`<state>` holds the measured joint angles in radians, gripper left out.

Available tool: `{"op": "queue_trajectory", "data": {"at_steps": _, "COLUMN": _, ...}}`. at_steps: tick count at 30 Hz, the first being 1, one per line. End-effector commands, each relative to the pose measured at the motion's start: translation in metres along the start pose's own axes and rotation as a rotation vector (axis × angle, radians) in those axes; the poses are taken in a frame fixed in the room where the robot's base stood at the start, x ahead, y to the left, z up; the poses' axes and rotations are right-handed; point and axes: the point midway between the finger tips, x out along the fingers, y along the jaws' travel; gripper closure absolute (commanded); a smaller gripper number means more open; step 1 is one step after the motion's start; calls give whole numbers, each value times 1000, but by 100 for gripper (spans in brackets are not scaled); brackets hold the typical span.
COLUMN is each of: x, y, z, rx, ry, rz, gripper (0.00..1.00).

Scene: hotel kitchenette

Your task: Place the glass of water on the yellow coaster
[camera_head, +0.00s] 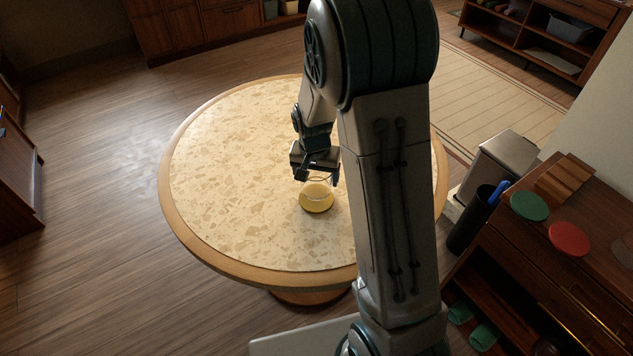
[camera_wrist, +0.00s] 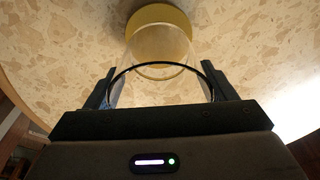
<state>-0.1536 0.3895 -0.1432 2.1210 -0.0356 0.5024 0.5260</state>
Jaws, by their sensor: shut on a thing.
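The yellow coaster (camera_head: 317,205) lies flat on the round table, and it also shows in the wrist view (camera_wrist: 158,17). The clear glass (camera_head: 316,186) is at the coaster, with its lower part overlapping the yellow disc in both views. In the wrist view the glass (camera_wrist: 128,60) stands between the two fingers, its dark rim nearest the camera. My gripper (camera_head: 317,176) is shut on the glass near its rim; the fingers show on both sides in the wrist view (camera_wrist: 158,85). I cannot tell whether the glass base touches the coaster. The water is hard to make out.
The round speckled table (camera_head: 235,170) is otherwise bare. To the right, a wooden cabinet (camera_head: 545,265) bears a green coaster (camera_head: 529,206) and a red coaster (camera_head: 569,239). My arm hides the table's right part.

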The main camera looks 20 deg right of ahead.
Motion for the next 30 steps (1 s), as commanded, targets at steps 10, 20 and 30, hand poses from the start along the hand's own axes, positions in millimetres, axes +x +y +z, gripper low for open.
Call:
{"op": "queue_trajectory", "data": {"at_steps": 10, "x": 30, "y": 0, "z": 4, "rx": 0, "ry": 0, "rz": -1, "gripper": 52}}
{"op": "queue_trajectory", "data": {"at_steps": 20, "x": 33, "y": 0, "z": 5, "rx": 0, "ry": 0, "rz": 0, "gripper": 11}}
{"op": "queue_trajectory", "data": {"at_steps": 30, "x": 32, "y": 0, "z": 5, "rx": 0, "ry": 0, "rz": 0, "gripper": 1}}
